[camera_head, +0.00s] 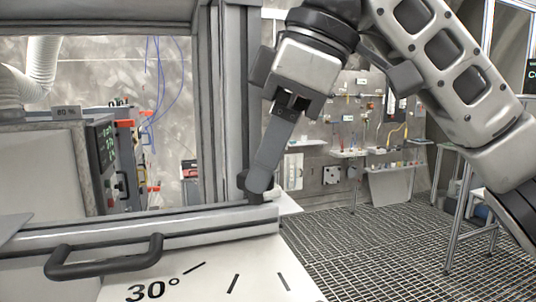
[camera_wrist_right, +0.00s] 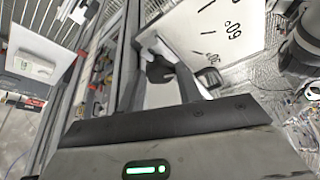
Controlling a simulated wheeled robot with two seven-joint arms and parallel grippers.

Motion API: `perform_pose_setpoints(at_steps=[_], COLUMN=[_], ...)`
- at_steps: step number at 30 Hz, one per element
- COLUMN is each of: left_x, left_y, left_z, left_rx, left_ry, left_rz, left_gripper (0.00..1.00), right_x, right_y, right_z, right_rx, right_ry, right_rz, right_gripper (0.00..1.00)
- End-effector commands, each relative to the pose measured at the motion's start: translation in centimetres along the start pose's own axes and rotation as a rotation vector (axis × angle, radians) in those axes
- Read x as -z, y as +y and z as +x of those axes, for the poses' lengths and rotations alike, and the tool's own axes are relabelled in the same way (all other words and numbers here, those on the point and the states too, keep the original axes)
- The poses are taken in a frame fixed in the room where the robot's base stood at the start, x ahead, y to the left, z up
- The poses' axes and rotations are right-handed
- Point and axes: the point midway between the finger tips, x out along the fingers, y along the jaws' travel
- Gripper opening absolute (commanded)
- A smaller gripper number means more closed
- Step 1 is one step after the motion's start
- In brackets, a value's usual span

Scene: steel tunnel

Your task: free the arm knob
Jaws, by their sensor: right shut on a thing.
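My right gripper (camera_head: 258,184) reaches down from the upper right in the head view, its long grey fingers at the corner where the grey post meets the rail. It is shut on the dark arm knob (camera_head: 242,180), which is mostly hidden behind the fingers. In the right wrist view the black knob (camera_wrist_right: 159,72) lies between the two fingers of my right gripper (camera_wrist_right: 160,82). A white angle panel (camera_head: 215,255) with a 30° mark and dark tick lines lies just below; it also shows in the wrist view (camera_wrist_right: 225,25). My left gripper is not in view.
A black handle (camera_head: 105,258) sticks out at the lower left. The grey post (camera_head: 228,100) and rail (camera_head: 150,222) frame an opening with equipment (camera_head: 125,160) behind it. Grated floor (camera_head: 350,240) is free to the right; a wall board (camera_head: 350,120) stands behind.

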Motion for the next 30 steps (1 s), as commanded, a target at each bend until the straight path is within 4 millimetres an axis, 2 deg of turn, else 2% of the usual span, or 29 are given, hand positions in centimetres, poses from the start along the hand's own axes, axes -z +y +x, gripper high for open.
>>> perform_pose_setpoints(at_steps=[9, 22, 23, 24, 25, 30], left_x=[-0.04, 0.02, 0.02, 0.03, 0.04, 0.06], left_y=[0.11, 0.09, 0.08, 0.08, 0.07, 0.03], left_z=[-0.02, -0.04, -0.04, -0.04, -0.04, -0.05], left_rx=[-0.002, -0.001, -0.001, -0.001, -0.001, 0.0], left_ry=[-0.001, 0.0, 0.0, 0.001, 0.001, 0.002], left_rz=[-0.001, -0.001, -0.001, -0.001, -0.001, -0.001], left_gripper=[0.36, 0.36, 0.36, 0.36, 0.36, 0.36], right_x=[0.03, 0.01, 0.01, 0.01, 0.01, 0.03], right_y=[0.07, 0.08, 0.08, 0.08, 0.08, 0.1], right_z=[0.04, 0.05, 0.05, 0.05, 0.05, 0.04], right_rx=[0.03, 0.032, 0.032, 0.032, 0.032, 0.031], right_ry=[-0.001, -0.002, -0.002, -0.002, -0.002, -0.001], right_rz=[-0.072, -0.077, -0.077, -0.077, -0.077, -0.076], right_gripper=[0.12, 0.12, 0.43, 0.54, 0.56, 0.56])
